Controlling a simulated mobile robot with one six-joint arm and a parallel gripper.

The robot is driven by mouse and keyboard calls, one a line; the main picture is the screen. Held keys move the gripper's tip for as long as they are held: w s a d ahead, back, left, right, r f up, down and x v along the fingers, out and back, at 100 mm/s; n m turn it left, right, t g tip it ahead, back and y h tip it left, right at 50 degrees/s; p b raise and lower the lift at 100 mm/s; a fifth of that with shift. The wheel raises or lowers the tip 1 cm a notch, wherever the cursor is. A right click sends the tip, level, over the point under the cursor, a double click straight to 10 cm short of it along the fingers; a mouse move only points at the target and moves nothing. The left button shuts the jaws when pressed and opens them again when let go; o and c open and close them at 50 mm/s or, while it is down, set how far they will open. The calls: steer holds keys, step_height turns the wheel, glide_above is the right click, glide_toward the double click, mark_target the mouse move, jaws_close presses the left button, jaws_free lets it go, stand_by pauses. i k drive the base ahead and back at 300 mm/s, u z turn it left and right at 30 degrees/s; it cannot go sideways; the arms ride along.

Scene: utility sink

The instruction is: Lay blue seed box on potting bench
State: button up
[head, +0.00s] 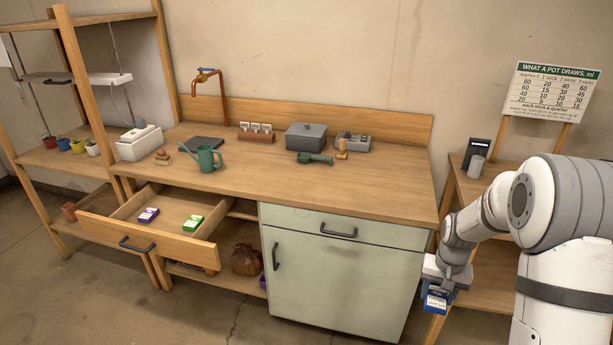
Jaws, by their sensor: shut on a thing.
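The blue seed box (436,302), with a white label band, hangs in my gripper (440,287) at the lower right of the head view. My gripper is shut on it and points down. The box is in front of the right-hand side shelf and to the right of the green-grey cabinet, below the level of the bench top. The potting bench (350,189) has a wooden top that spans the middle of the view. The box is apart from the bench top. The fingers are small and partly hidden.
An open drawer (150,246) juts out at the left with a purple box (148,215) and a green box (193,223). A watering can (205,158), a grey lidded bin (305,137) and a green scoop (315,159) stand on the bench. Its front right is clear.

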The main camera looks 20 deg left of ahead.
mark_target(271, 175)
steer(key=z, duration=0.4)
steer(key=i, duration=0.15)
steer(key=u, duration=1.7)
steer(key=k, duration=0.15)
steer(key=u, duration=0.6)
steer(key=i, duration=1.15)
steer(key=z, duration=0.6)
steer(key=i, duration=1.1)
steer(key=u, duration=0.05)
